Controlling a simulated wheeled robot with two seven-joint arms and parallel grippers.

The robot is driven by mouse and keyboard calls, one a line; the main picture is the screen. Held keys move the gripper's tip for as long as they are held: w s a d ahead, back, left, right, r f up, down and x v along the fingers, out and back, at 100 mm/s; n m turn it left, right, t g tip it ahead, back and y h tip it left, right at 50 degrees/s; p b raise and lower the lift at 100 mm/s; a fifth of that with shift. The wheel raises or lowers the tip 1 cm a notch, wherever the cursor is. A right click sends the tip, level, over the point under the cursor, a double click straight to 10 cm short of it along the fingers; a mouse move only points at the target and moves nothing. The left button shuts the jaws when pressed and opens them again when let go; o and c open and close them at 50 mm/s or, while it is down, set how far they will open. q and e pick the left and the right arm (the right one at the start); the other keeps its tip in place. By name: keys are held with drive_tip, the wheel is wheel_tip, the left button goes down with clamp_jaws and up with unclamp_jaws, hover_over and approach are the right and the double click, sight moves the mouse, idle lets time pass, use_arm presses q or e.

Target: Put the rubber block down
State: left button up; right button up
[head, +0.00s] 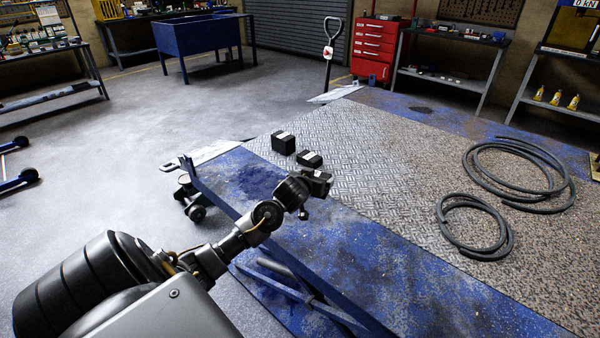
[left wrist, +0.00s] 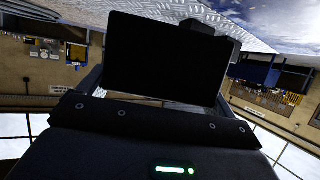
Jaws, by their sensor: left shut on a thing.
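My left gripper (head: 306,190) is shut on a black rubber block (head: 319,181), held above the blue near runway of the lift platform (head: 350,230). In the left wrist view the block (left wrist: 165,57) fills the upper middle as a dark rectangle between the fingers. Two more black blocks with pale tops, a larger one (head: 283,143) and a flatter one (head: 310,160), stand on the chequered plate beyond the gripper. The gap under the held block cannot be judged. My right gripper is not in view.
Two coils of dark hose (head: 515,178) (head: 474,228) lie on the platform at right. Chequered plate (head: 375,150) between is clear. Benches and a red tool cabinet (head: 374,50) stand behind.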

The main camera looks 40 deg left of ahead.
use_arm(q)
drive_tip(key=d+r+m+h, duration=0.15)
drive_tip(key=d+r, duration=0.25)
drive_tip(key=d, duration=0.4)
drive_tip(key=d+r+m+h, duration=0.15)
drive_tip(key=d+r, duration=0.25)
drive_tip(key=d, duration=0.4)
drive_tip(key=s+d+r+h, duration=0.1)
drive_tip(key=s+d+r, duration=0.2)
drive_tip(key=d+r, duration=0.2)
drive_tip(key=s+d+r+m+t, duration=0.1)
drive_tip(key=s+d+r, duration=0.2)
drive_tip(key=d+r, duration=0.2)
drive_tip(key=shift+s+d+r+h, duration=0.15)
drive_tip(key=shift+d+r+h, duration=0.1)
drive_tip(key=shift+d+h, duration=0.2)
